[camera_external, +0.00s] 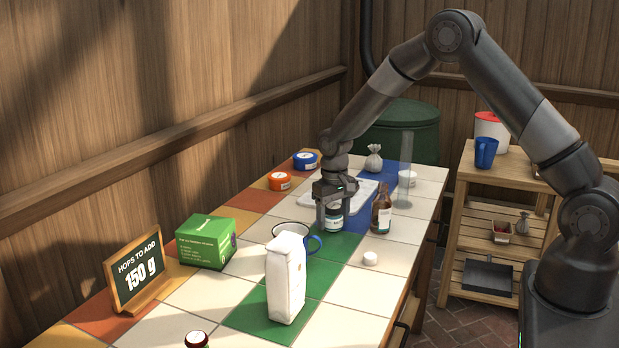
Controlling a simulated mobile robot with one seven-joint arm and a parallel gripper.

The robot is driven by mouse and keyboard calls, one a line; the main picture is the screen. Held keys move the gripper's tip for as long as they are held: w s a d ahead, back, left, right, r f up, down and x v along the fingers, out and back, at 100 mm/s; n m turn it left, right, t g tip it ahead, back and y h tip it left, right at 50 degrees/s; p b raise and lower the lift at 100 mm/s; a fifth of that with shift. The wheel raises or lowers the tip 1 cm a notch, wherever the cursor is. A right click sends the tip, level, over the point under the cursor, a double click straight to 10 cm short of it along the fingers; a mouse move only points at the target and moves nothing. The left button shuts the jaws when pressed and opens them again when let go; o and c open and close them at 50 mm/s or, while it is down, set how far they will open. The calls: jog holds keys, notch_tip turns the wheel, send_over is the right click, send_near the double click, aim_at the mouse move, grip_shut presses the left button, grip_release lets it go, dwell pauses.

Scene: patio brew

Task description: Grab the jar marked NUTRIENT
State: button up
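A small jar (334,218) with a pale label stands on the tiled table, or very close above it, near the middle. The print on its label is too small to read, so I cannot tell whether it says NUTRIENT. My gripper (334,208) points down over this jar, with a finger on either side. The fingers and palm hide the jar's top. I cannot tell whether the fingers touch it. Other small jars are an orange one (279,181) and a blue one (305,161) at the back left, and a dark one with a red-edged lid (196,340) at the front edge.
A brown bottle (381,212) stands close right of my gripper, with a clear cylinder (405,170) behind. A blue-handled mug (292,236) and white bag (286,278) stand in front. A green box (206,242) and a "150 g" sign (139,270) are left.

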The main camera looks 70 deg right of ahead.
jog(key=c, duration=0.9)
